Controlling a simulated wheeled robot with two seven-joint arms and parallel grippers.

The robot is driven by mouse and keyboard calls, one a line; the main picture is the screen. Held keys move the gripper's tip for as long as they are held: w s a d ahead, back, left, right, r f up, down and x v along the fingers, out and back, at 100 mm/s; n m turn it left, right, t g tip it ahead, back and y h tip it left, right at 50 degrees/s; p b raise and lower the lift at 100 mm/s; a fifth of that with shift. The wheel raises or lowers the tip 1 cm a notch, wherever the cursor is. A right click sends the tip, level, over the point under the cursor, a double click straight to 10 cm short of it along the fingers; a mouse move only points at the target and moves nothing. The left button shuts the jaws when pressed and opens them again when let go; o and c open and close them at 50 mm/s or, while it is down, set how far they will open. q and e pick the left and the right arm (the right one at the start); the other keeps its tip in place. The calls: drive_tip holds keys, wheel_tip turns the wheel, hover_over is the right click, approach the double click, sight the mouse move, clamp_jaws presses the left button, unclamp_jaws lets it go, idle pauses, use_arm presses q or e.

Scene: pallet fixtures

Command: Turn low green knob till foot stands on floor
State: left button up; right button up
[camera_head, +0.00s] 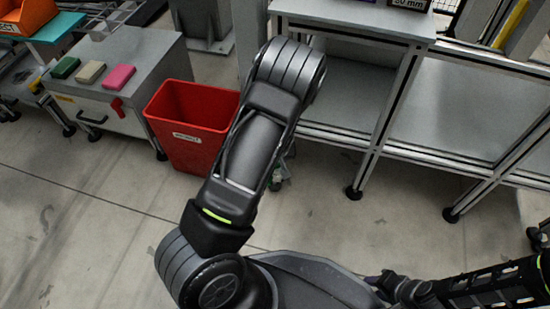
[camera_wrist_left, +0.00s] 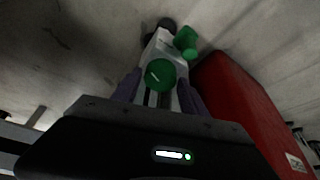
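In the left wrist view a round green knob (camera_wrist_left: 160,75) with a pale mark on its face sits on a pale grey leg fitting. A second green knob-like part (camera_wrist_left: 187,42) sticks out beyond it, to the right. A dark rounded foot (camera_wrist_left: 165,23) shows at the far end; I cannot tell whether it touches the floor. My left gripper (camera_wrist_left: 160,88) has its two dark purplish fingers apart, one on each side of the round knob, with no clear contact. In the head view my left arm hides this gripper. My right gripper (camera_head: 385,284) is low right, its fingers unclear.
A red bin (camera_head: 192,125) stands close beside the leg, also in the left wrist view (camera_wrist_left: 245,115). A grey metal bench (camera_head: 345,95) stands behind my left arm. A grey cabinet (camera_head: 125,60) with coloured blocks is at left. The front floor is clear.

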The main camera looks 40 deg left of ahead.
use_arm(q)
drive_tip(key=c, duration=1)
